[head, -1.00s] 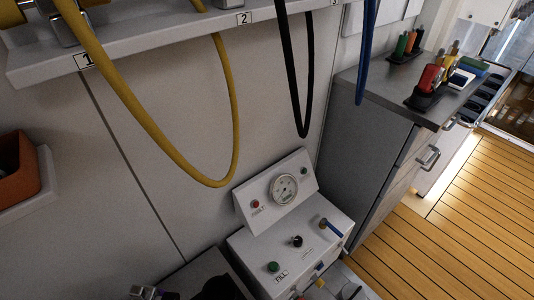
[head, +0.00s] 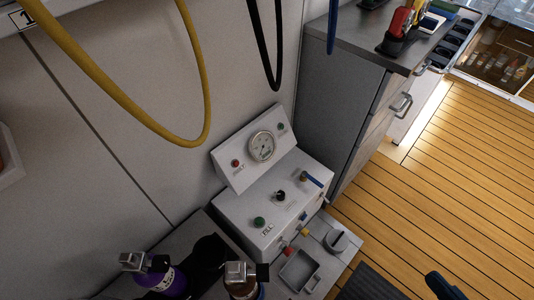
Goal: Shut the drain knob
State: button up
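The white fill panel (head: 262,205) stands against the wall. Its sloped back carries a round gauge (head: 262,147), a red button (head: 235,163) and a small dark green one (head: 281,126). My gripper is not in view.
A purple cylinder (head: 168,284) and a second cylinder (head: 240,288), both with metal valves, stand at the bottom. A yellow hose (head: 140,126) and a black hose (head: 277,60) hang above. A grey cabinet (head: 335,95) is to the right. The wooden floor (head: 440,190) is open.

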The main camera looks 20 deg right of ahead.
aim_at(287, 252)
jog(key=k+l+u, duration=0.1)
jog(key=k+l, duration=0.15)
jog(key=k, duration=0.2)
jog(key=k+l+u, duration=0.15)
jog(key=k, duration=0.3)
